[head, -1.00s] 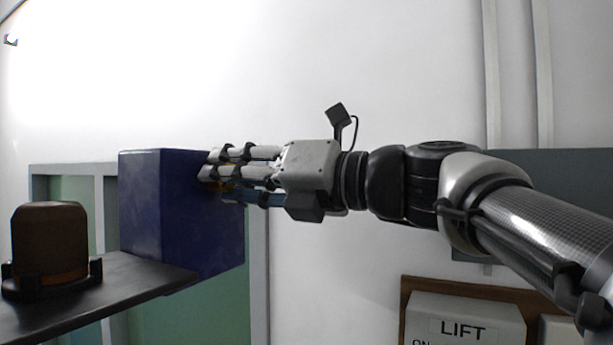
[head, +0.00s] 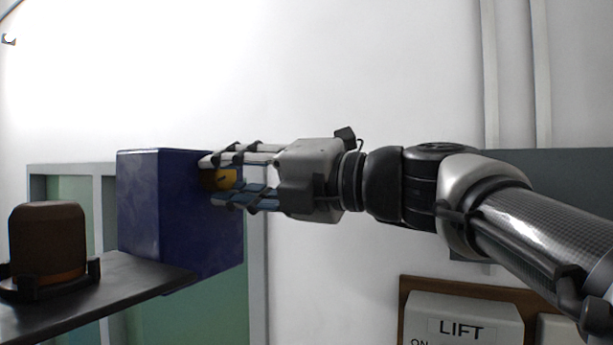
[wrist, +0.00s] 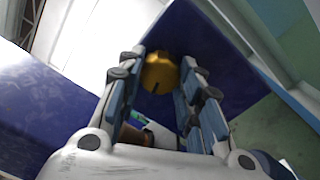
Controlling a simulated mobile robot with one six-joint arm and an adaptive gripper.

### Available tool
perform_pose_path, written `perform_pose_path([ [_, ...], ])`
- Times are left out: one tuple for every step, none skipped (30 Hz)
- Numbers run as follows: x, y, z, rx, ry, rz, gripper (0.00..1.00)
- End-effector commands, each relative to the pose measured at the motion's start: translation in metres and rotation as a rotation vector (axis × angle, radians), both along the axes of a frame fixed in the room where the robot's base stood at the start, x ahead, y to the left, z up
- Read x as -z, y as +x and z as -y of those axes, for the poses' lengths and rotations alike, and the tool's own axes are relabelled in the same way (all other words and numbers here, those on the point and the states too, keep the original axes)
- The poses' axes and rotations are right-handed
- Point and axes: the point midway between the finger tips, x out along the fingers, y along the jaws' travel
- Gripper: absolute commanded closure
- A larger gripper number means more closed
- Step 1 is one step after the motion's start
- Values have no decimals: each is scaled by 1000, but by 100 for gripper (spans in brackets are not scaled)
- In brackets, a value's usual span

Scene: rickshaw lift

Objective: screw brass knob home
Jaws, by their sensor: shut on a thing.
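The brass knob (head: 222,179) sits at the right face of a dark blue box (head: 165,215). In the wrist view the knob (wrist: 160,73) shows as a round golden disc with a dark mark near its lower edge. My gripper (head: 212,180) reaches in from the right and is shut on the knob, one finger set above it and one below in the head view. The fingertips are close to the box face. How far the knob stands off the face cannot be told.
A brown cylinder (head: 47,240) in a dark holder stands on a dark shelf (head: 120,285) at left. A green panel with a grey frame (head: 260,290) lies behind the box. A LIFT sign box (head: 465,318) is at lower right.

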Motion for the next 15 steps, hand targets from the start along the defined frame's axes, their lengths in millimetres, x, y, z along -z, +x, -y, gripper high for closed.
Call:
perform_pose_path([
  [1, 0, 0, -1, 0, -2, 91],
  [1, 0, 0, -1, 0, -2, 91],
  [1, 0, 0, -1, 0, -2, 91],
  [1, 0, 0, 0, -1, -1, 91],
  [1, 0, 0, 0, -1, -1, 91],
  [1, 0, 0, 0, -1, -1, 91],
  [1, 0, 0, 0, -1, -1, 91],
  [1, 0, 0, 0, -1, -1, 91],
  [1, 0, 0, 0, -1, -1, 91],
  [1, 0, 0, 0, -1, -1, 65],
  [1, 0, 0, 0, -1, 0, 63],
  [1, 0, 0, 0, -1, 0, 60],
  [1, 0, 0, 0, -1, 0, 58],
  [1, 0, 0, 0, -1, 0, 56],
  [1, 0, 0, 0, -1, 0, 54],
])
